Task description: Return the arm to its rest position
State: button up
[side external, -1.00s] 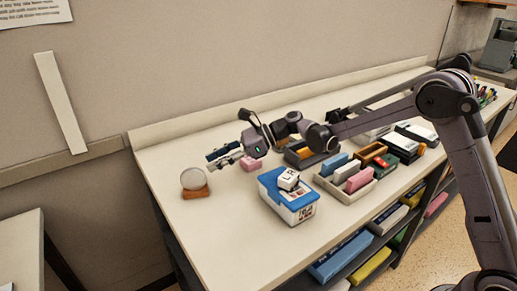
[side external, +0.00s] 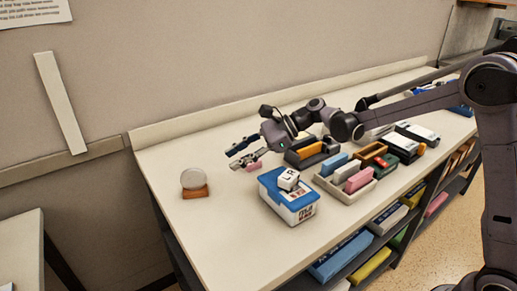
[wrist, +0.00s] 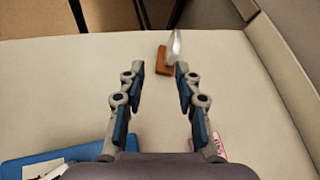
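My gripper (side external: 243,153) is open and empty above the worktop, pointing left in the side view. It also shows in the wrist view (wrist: 159,88), with its two fingers well apart and bare worktop between them. In the side view it hangs behind a blue-and-white box (side external: 288,196) and over a pink block (side external: 254,166), which it partly hides. My arm reaches in from the right.
A round clear disc on a brown base (side external: 194,183) stands at the left of the worktop (side external: 235,225). A white labelled cube (side external: 288,179) sits on the box lid. A tray (side external: 347,193) of coloured blocks is to the right. A wall runs behind.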

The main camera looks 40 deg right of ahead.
jog(key=s+d+n+h, duration=0.1)
jog(key=s+n, duration=0.2)
jog(key=s, duration=0.1)
jog(key=s+d+n+h, duration=0.1)
jog(key=s+n+h, duration=0.1)
jog(key=s, duration=0.3)
jog(key=s+d+n+h, duration=0.1)
jog(key=s+n, duration=0.3)
jog(key=n, duration=0.1)
jog(key=shift+s+d+h, duration=0.25)
jog(key=shift+s+h, duration=0.05)
jog(key=shift+h, duration=0.1)
jog(key=s+d+f+n+t+h, duration=0.2)
jog(key=s+d+n+h, duration=0.4)
jog(key=s+d+n, duration=0.3)
jog(key=s+d, duration=0.2)
jog(key=s, duration=0.1)
jog(key=shift+d+n, duration=0.25)
jog(key=shift+n, duration=0.15)
